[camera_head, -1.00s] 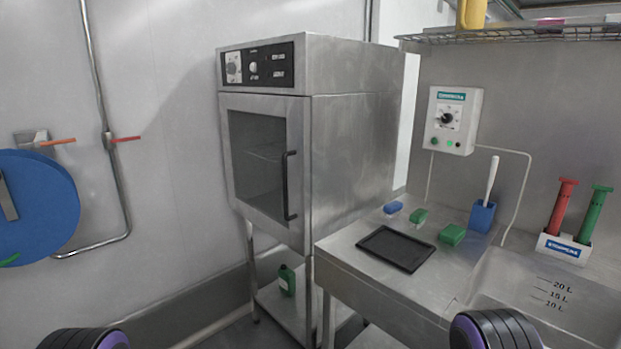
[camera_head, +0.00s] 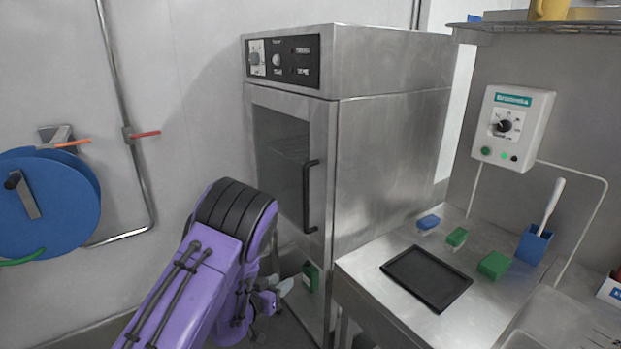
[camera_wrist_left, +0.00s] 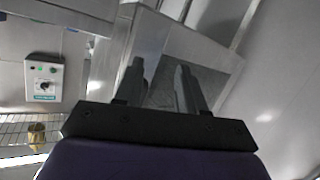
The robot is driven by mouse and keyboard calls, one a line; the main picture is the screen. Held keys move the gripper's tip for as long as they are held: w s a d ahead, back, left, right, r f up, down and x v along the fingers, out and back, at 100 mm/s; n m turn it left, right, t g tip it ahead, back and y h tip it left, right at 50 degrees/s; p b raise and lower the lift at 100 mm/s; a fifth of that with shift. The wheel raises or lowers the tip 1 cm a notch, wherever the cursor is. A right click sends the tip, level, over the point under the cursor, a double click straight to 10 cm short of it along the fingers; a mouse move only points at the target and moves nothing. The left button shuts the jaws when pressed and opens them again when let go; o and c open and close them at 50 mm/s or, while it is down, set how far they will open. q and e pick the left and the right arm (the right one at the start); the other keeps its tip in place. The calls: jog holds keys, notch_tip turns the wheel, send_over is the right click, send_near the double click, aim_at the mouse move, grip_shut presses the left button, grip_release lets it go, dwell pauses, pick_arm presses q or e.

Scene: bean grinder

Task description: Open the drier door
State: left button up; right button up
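The drier (camera_head: 385,130) is a steel cabinet on legs. Its door (camera_head: 262,97) with a dark window is shut. A black vertical bar handle (camera_head: 307,197) is on the door's right side. My left gripper (camera_head: 284,287) is low in front of the drier, below the handle and apart from it; my purple arm hides the lower left of the door. In the left wrist view, my left gripper (camera_wrist_left: 160,75) has its two fingers apart with nothing between them, and a dark panel in a metal frame lies beyond. The right gripper is not in view.
A steel counter (camera_head: 365,262) adjoins the drier on the right, with a black tray (camera_head: 427,278), brushes (camera_head: 494,264) and a blue holder (camera_head: 532,246). A blue hose reel (camera_head: 65,205) hangs on the left wall.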

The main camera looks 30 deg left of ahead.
aim_at(304, 195)
pick_arm(q)
jog(key=w+a+r+m+t+h+p, duration=0.1)
jog(key=w+a+r+m+h, duration=0.15)
jog(key=r, duration=0.75)
jog(key=w+a+r+m+t+h+p, duration=0.1)
jog(key=w+r+m+t+h, duration=0.15)
jog(key=r, duration=0.75)
jog(key=shift+g+y, duration=0.3)
jog(key=shift+g, duration=0.05)
jog(key=p+x, duration=0.3)
jog(key=x, duration=0.7)
jog(key=shift+w+f, duration=0.1)
jog(key=shift+f, duration=0.1)
jog(key=shift+w+f, duration=0.1)
jog(key=shift+w, duration=0.2)
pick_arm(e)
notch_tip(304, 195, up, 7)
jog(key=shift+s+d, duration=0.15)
pick_arm(q)
grip_shut()
